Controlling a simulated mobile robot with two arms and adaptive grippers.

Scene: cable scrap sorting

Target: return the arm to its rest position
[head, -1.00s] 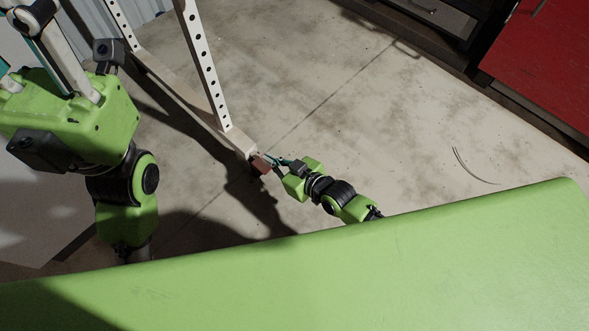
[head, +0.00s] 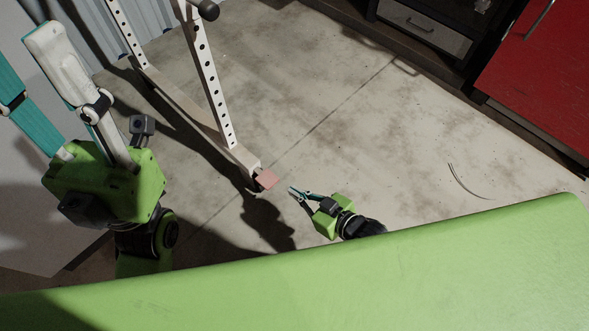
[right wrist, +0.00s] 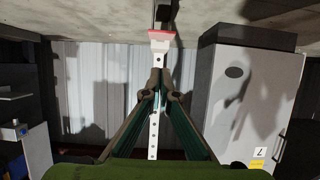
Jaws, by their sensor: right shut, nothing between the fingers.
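My right gripper (head: 292,190) is low over the concrete floor in the head view, just beyond the green panel's edge. Its fingers are together and hold nothing. The right wrist view shows its fingertips (right wrist: 160,90) meeting in the middle of the picture. The rest of that arm is hidden behind the green panel in the head view. My left gripper (head: 35,65) is at the upper left of the head view, with its fingers spread apart. Part of one finger is cut off by the picture's left edge. Nothing shows between them.
A perforated white metal frame (head: 212,85) stands on the floor, its foot ending in a pinkish block (head: 265,179) left of my right gripper. A red cabinet (head: 540,70) is at the upper right. A thin cable (head: 462,184) lies on the floor. The central floor is clear.

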